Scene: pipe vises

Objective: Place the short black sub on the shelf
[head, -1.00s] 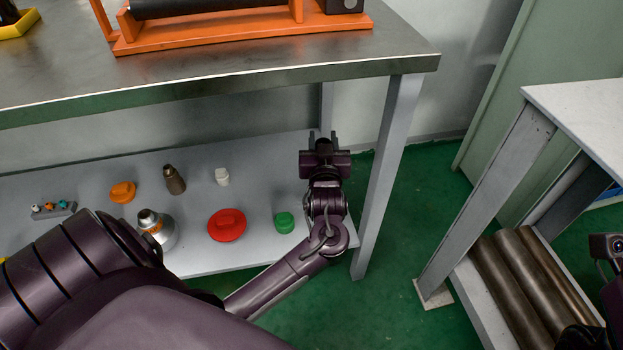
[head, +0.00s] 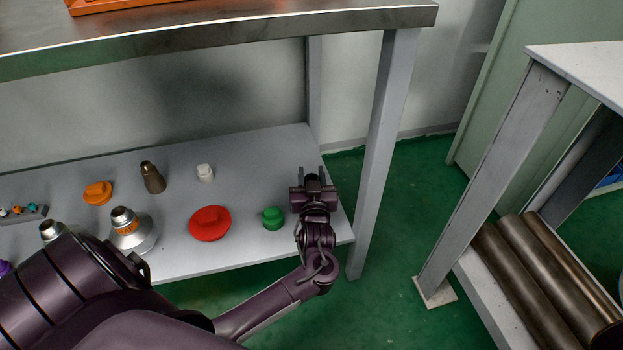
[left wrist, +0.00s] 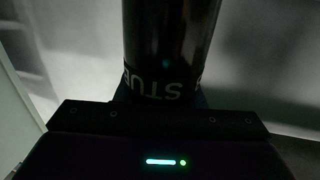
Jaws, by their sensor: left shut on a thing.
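The short black sub (left wrist: 170,45) fills the upper middle of the left wrist view, a glossy black cylinder with a white-lettered band near its lower end. My left gripper (head: 313,178) is shut on it. In the head view this gripper is over the right end of the grey lower shelf (head: 255,150), right of the green cap. The sub is mostly hidden there behind the gripper, and I cannot tell whether it touches the shelf. My right gripper is not in view.
The shelf holds a green cap (head: 273,218), a red cap (head: 210,223), a white piece (head: 205,173), a brown fitting (head: 152,178) and an orange cap (head: 98,193). The steel tabletop (head: 240,32) overhangs it. A table leg (head: 383,150) stands just right of my gripper.

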